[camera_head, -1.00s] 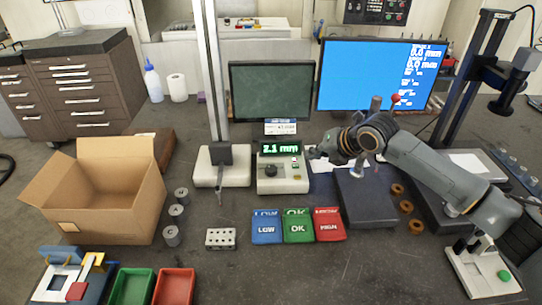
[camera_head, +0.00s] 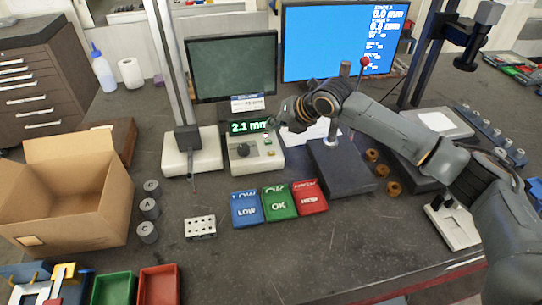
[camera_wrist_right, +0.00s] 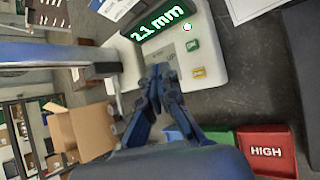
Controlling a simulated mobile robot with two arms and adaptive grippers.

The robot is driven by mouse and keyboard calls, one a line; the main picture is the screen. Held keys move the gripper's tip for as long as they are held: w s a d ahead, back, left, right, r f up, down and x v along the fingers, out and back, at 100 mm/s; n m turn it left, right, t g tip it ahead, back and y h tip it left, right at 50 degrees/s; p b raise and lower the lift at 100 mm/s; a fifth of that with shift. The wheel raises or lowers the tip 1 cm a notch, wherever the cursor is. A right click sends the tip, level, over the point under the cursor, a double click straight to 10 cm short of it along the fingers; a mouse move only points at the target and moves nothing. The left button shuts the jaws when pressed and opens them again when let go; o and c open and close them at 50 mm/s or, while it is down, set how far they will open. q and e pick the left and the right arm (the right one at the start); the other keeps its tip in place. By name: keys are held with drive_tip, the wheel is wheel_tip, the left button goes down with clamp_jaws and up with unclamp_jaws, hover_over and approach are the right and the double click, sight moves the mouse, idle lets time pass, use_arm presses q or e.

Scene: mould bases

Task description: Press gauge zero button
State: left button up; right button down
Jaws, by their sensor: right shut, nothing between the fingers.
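My right gripper (camera_head: 272,124) is shut and empty, by the display's right end in the head view. In the wrist view its closed tips (camera_wrist_right: 159,71) appear in front of the box's lower face. I cannot tell whether they touch it. My left gripper is not in view.
A pale gauge stand (camera_head: 190,158) stands left of the box. Blue LOW (camera_head: 245,212), green OK (camera_head: 279,206) and red HIGH (camera_head: 309,200) bins lie in front. A dark block (camera_head: 340,170) is at right. A cardboard box (camera_head: 75,218) stands left.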

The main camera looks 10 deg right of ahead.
drive_tip(key=b, duration=0.4)
hover_over(274, 154)
wheel_tip(274, 154, down, 4)
drive_tip(key=shift+f, duration=0.65)
drive_tip(key=shift+f+b, duration=0.3)
drive_tip(key=shift+f, duration=0.5)
drive_tip(key=shift+f, duration=0.1)
drive_tip(key=shift+f, duration=0.35)
